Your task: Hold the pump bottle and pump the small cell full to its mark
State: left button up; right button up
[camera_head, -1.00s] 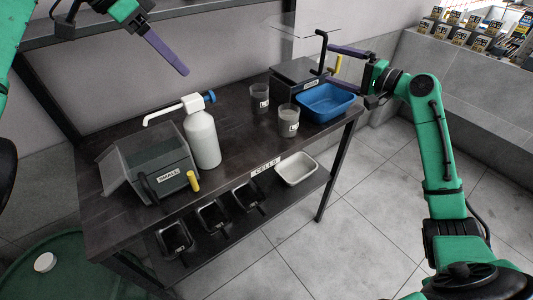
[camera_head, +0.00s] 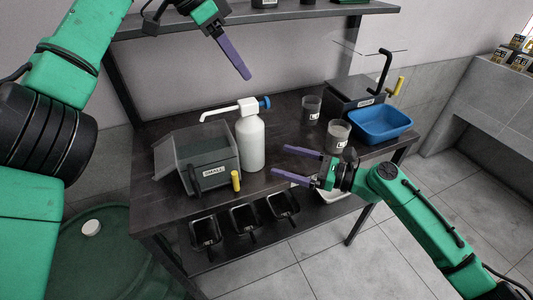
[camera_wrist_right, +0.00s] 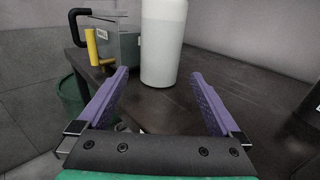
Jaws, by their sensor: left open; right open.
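The white pump bottle (camera_head: 250,143) stands upright on the dark table, its spout pointing left over the small cell. The small cell (camera_head: 206,158), a grey see-through box labelled SMALL, sits left of the bottle; its mark and fill level cannot be made out. My right gripper (camera_head: 287,162) is open, just right of the bottle and apart from it. In the right wrist view the bottle (camera_wrist_right: 162,45) stands ahead between the purple fingers (camera_wrist_right: 160,95), and the cell (camera_wrist_right: 122,42) is at its left. My left gripper (camera_head: 245,72) is above the bottle's pump head, apart from it; its fingers overlap in view.
Two clear beakers (camera_head: 311,108) (camera_head: 338,134), a blue tub (camera_head: 381,124) and a dark box with a crank (camera_head: 353,95) stand at the right. Black trays (camera_head: 244,217) lie on the lower shelf. A green drum (camera_head: 110,250) stands below left. A shelf (camera_head: 260,20) runs above.

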aim_at(256, 152)
jog(key=x, duration=0.9)
grip_shut()
jog(key=shift+d, duration=0.1)
